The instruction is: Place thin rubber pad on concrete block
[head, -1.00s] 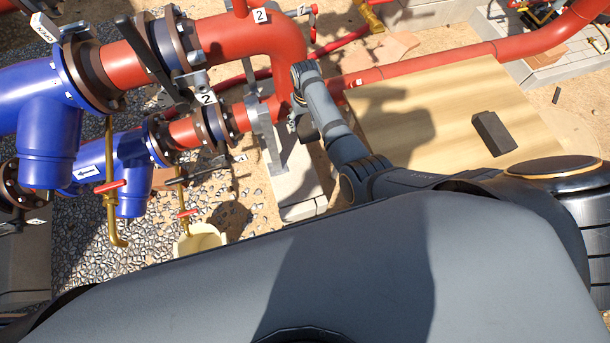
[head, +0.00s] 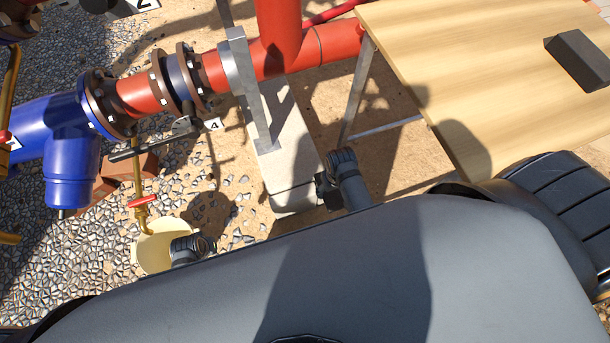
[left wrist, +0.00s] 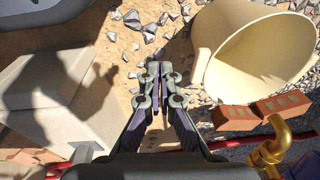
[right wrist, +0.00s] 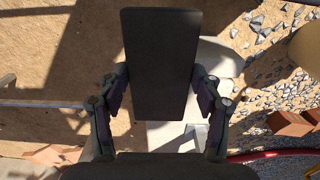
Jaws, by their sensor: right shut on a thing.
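The thin rubber pad (right wrist: 160,75) is a dark flat rectangle, upright in the right wrist view. My right gripper (right wrist: 160,92) is shut on it, with a finger at each long side. In the head view my right gripper (head: 325,190) shows as a dark shape beside the pale concrete block (head: 290,165). The block shows partly behind the pad in the right wrist view (right wrist: 168,138). In the left wrist view a pale concrete block (left wrist: 50,95) lies at the left. My left gripper (left wrist: 156,68) is shut and empty above gravelly sand.
A wooden table (head: 450,60) at the right bears a dark block (head: 580,60). Red and blue pipes (head: 130,98) with flanges cross the left and top. A cream bucket (head: 152,250) and red bricks (left wrist: 285,105) stand near the left gripper.

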